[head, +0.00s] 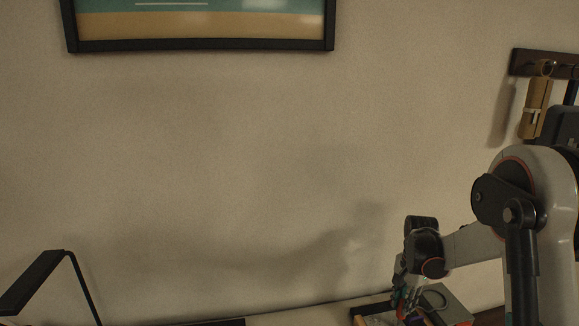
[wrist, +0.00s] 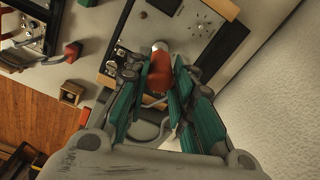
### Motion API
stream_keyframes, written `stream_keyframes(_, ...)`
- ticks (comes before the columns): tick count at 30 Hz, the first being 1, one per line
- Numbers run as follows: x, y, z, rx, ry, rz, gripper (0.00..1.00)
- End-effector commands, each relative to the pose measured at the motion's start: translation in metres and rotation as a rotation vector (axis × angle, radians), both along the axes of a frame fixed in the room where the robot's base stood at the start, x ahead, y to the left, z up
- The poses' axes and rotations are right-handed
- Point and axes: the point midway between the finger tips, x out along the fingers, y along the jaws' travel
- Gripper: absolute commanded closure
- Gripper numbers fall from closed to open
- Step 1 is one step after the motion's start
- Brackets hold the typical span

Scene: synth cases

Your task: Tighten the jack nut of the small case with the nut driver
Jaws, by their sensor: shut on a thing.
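My gripper (wrist: 160,82) is shut on a red-handled tool, likely the nut driver (wrist: 161,70). A pale metal end of the tool shows beyond the fingers, over the grey panel of a wood-edged case (wrist: 200,22), likely the small case. I cannot tell whether the tool touches the panel, and the jack nut is not visible. In the head view my gripper (head: 404,290) is low at the right, and what it holds is too small to make out.
In the wrist view another framed panel (wrist: 38,28) with cables stands at upper left, a red plug (wrist: 73,50) and a small wooden box (wrist: 71,93) near it. A pale wall (wrist: 285,90) is at right. In the head view a black bent stand (head: 45,275) is at lower left.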

Motion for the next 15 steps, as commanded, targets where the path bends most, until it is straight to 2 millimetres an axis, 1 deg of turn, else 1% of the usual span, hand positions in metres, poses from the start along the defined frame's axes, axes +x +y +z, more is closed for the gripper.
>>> stream_keyframes(8, -0.0001, 0.0, -0.0001, 0.0, 0.0, 0.002, 1.0)
stream_keyframes(9, -0.0001, 0.0, -0.0001, 0.0, 0.0, 0.002, 0.69)
stream_keyframes(11, -0.0001, 0.0, -0.0001, 0.0, 0.0, 0.002, 0.55)
stream_keyframes(15, -0.0001, 0.0, -0.0001, 0.0, 0.0, 0.002, 0.55)
